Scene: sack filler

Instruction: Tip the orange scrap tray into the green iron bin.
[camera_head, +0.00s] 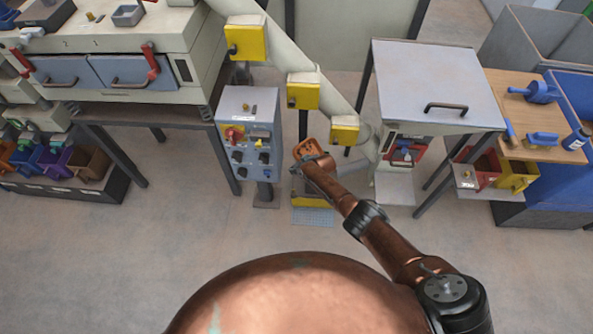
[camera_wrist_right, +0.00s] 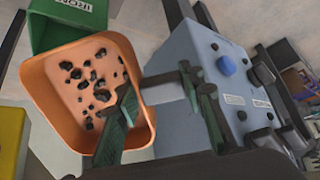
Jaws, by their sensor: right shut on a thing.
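The orange scrap tray (camera_wrist_right: 60,70) fills the left of the right wrist view, with several dark scrap pieces lying on its floor. My right gripper (camera_wrist_right: 158,98) is shut on the tray's near-side wall, one finger inside and one outside. In the head view the tray (camera_head: 304,147) shows small at the end of my right arm, beside my right gripper (camera_head: 315,162). The green iron bin (camera_wrist_right: 68,18), lettered IRON, is just beyond the tray's far rim in the wrist view. I cannot make out the bin in the head view. My left gripper is not in view.
A grey control box (camera_head: 250,135) with knobs stands left of the tray, close to the gripper. A sloping pipe with yellow boxes (camera_head: 303,92) passes behind. A grey-topped table (camera_head: 437,85) stands to the right. The floor in front is clear.

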